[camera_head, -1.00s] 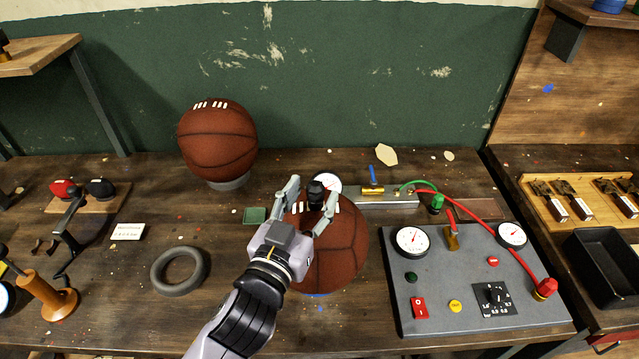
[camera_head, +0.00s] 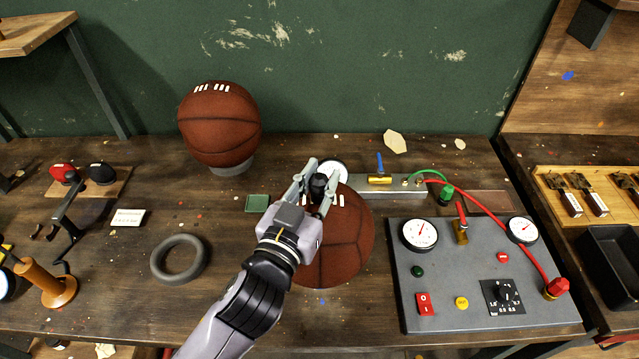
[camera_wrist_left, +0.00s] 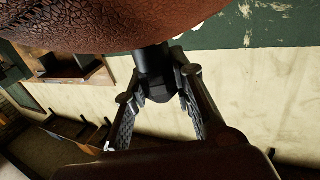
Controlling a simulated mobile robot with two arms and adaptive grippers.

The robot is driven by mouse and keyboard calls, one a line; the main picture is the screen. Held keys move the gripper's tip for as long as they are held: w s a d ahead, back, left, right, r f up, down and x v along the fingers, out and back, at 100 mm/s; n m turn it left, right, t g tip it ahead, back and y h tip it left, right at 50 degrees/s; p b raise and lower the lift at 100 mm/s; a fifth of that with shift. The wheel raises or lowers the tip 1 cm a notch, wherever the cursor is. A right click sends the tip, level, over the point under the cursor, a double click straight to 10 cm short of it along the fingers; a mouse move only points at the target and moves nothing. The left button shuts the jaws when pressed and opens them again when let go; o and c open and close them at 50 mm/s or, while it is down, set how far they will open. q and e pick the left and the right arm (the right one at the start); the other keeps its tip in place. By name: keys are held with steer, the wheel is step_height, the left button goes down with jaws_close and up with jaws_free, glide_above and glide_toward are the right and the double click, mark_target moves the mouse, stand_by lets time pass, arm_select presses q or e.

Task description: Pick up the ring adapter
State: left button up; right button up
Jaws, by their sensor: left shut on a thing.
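The small black piece that I take for the ring adapter (camera_head: 318,186) stands at the top of the front basketball (camera_head: 345,235). My left gripper (camera_head: 318,190) reaches over this ball from the front left and is shut on the black piece, with a finger on either side. In the left wrist view the black piece (camera_wrist_left: 154,72) sits between the fingers, its upper end against the pebbled brown ball (camera_wrist_left: 110,25). I cannot tell whether it is fixed in the ball. My right gripper is in neither view.
A second basketball (camera_head: 220,125) rests on a grey stand at the back left. A grey ring (camera_head: 180,258) lies on the bench at the left. A grey panel (camera_head: 450,275) with gauges and a red hose (camera_head: 505,225) fills the right. A green block (camera_head: 257,203) lies behind my gripper.

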mark_target(319, 175)
arm_select(q)
jaws_close()
steer(key=shift+r, duration=0.7)
step_height(319, 175, up, 18)
steer(key=p, duration=0.2)
steer(key=shift+f+b, duration=4.75)
steer(key=shift+f, duration=1.8)
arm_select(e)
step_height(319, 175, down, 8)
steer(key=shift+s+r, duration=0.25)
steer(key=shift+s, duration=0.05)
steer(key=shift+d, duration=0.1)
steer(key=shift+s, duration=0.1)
